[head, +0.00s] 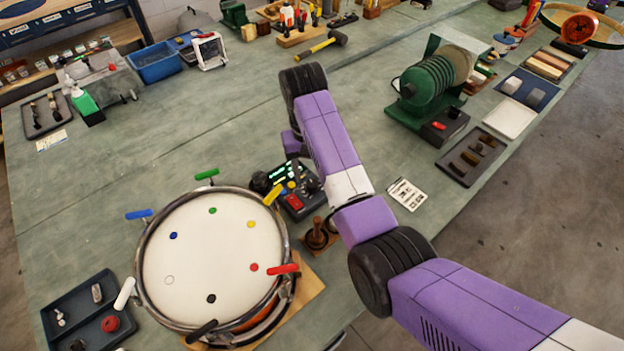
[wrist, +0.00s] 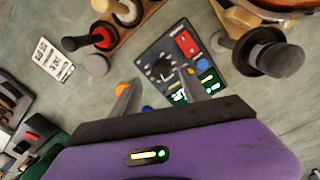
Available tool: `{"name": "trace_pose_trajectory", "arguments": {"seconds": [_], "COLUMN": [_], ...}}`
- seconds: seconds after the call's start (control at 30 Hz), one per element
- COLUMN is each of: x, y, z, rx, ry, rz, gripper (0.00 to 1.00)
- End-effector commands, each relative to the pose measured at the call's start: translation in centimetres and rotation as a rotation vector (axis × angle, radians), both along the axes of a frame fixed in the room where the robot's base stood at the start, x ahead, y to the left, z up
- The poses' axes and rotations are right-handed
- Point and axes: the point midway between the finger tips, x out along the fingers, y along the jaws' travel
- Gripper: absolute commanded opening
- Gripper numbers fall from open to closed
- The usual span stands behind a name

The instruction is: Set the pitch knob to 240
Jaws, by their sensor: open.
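The dark tuner box (head: 291,204) stands on the bench beside the drum, partly hidden behind my arm. In the wrist view the box (wrist: 166,43) shows a black round pitch knob (wrist: 160,69) with pale marks around it. Green lit readouts (wrist: 205,86) are on its face, too small to read surely. In the head view my gripper (head: 296,166) is over the box and largely hidden.
The box also carries red buttons (wrist: 187,43), a yellow button (wrist: 190,70) and a blue button (wrist: 202,64). The white-headed drum (head: 205,262) with coloured lug handles is at left. A wooden stand (head: 318,236) with dark knobs is close by. A printed card (head: 406,194) lies at right.

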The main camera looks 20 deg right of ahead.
Motion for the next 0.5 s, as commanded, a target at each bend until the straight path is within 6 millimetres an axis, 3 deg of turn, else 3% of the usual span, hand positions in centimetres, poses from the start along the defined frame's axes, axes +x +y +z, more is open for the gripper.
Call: {"name": "trace_pose_trajectory", "arguments": {"seconds": [0.23, 0.5], "x": [-0.1, 0.0], "y": [-0.2, -0.3], "z": [-3.6, -5.0], "rx": [0.000, 0.001], "ry": [0.001, -0.002], "rz": [0.000, -0.001], "gripper": [0.53, 0.53]}}
